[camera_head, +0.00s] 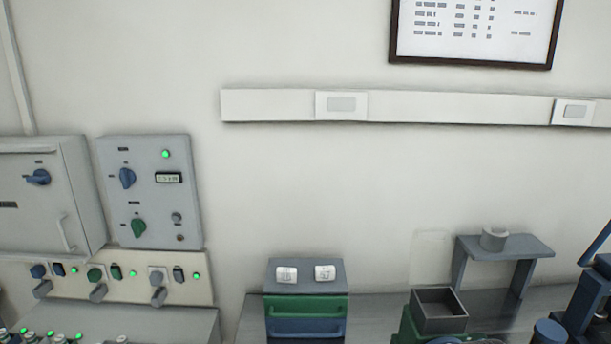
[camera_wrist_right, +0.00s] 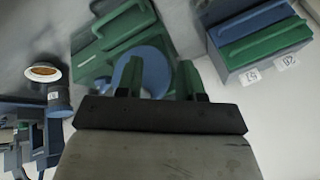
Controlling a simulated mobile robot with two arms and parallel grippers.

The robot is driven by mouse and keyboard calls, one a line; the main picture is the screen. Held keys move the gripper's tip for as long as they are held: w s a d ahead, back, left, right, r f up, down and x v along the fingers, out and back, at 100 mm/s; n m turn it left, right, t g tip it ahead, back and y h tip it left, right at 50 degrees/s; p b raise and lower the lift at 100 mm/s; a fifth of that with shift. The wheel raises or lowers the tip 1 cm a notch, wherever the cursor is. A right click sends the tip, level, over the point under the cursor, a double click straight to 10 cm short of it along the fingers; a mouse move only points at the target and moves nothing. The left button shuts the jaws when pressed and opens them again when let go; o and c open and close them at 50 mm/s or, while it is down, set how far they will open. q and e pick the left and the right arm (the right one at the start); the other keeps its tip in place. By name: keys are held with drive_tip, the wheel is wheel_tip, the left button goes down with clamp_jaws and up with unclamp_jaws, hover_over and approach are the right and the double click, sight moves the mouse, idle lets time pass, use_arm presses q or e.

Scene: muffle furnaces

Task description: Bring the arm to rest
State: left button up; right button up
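My right gripper (camera_wrist_right: 159,80) shows in the right wrist view, with its two green fingers apart and nothing seen held between them. Behind the fingers is a round blue part (camera_wrist_right: 146,66) beside a green device (camera_wrist_right: 112,38). I cannot tell how far the fingertips are from it. Neither of my grippers shows in the head view, and my left gripper is in no view.
A green and blue drawer unit (camera_head: 306,306) stands on the bench; it also shows in the right wrist view (camera_wrist_right: 260,38). To its right are an open grey box (camera_head: 439,324) and a grey stand (camera_head: 505,246). Control panels (camera_head: 150,200) stand left. A white-rimmed dish (camera_wrist_right: 43,73) shows in the wrist view.

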drive_tip(key=s+a+f+n+g+h, duration=0.1)
drive_tip(key=s+a+f+n, duration=0.2)
drive_tip(key=s, duration=1.1)
drive_tip(key=s+a+n+g, duration=0.1)
drive_tip(key=s+a+n, duration=0.3)
drive_tip(key=s, duration=1)
wheel_tip(320, 180, down, 31)
drive_tip(key=s+n+g+b, duration=0.1)
drive_tip(key=b, duration=0.3)
use_arm(q)
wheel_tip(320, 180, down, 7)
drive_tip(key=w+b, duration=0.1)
drive_tip(key=b, duration=0.2)
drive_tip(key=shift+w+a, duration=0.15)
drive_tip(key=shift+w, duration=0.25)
use_arm(e)
drive_tip(key=s+d+f, duration=0.1)
drive_tip(key=s+f, duration=0.7)
drive_tip(key=f, duration=0.1)
drive_tip(key=s+d+f+g, duration=0.1)
drive_tip(key=s+d+f, duration=0.1)
drive_tip(key=s+f, duration=0.6)
drive_tip(key=shift+d+f+n, duration=0.25)
drive_tip(key=shift+f+n, duration=0.05)
drive_tip(key=shift+f, duration=0.05)
drive_tip(key=shift+s, duration=0.1)
